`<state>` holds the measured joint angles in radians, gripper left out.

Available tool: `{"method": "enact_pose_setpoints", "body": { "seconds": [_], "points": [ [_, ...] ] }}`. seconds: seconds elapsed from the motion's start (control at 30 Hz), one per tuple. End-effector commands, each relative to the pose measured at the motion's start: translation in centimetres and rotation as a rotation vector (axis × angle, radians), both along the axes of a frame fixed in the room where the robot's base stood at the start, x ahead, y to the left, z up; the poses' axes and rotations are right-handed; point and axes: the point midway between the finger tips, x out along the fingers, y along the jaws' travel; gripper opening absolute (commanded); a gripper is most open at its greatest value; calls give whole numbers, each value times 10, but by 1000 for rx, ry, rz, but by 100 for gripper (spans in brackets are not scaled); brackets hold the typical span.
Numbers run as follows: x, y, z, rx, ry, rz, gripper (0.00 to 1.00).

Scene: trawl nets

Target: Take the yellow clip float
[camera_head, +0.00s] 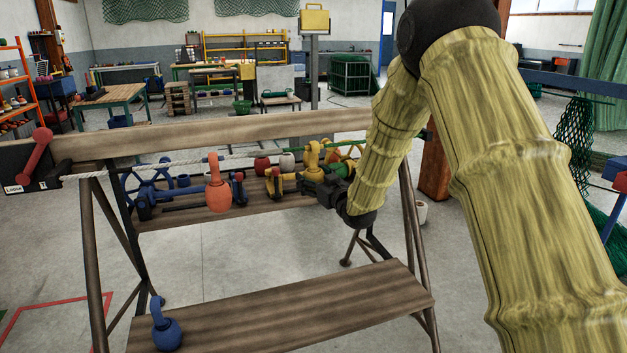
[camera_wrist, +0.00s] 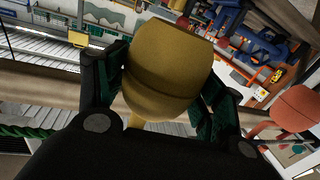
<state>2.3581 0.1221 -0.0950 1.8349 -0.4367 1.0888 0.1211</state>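The yellow clip float (camera_head: 312,160) is at the right part of the rope on the rack, its narrow clip end up. In the wrist view the yellow float (camera_wrist: 165,70) fills the space between my fingers. My gripper (camera_head: 322,187) is at the float from the right and below; in the wrist view my gripper (camera_wrist: 168,85) has one dark finger on each side of it, with little or no gap. Whether the fingers press on it cannot be told. The float's far side is hidden.
An orange float (camera_head: 217,185) hangs left on the rope (camera_head: 130,172). A shelf board (camera_head: 160,218) behind holds blue, red and yellow parts. A blue float (camera_head: 165,328) stands on the lower board (camera_head: 290,305). A red lever (camera_head: 36,155) is at the far left.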

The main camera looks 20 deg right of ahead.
Motion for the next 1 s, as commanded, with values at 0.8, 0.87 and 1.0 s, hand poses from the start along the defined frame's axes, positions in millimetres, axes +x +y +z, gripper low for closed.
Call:
{"method": "enact_pose_setpoints", "body": {
  "seconds": [0.8,0.87,1.0],
  "points": [
    [0,0,31,0,-2,-1,36],
    [8,0,27,0,-1,-1,36],
    [27,0,27,0,-1,-1,36]
  ]
}}
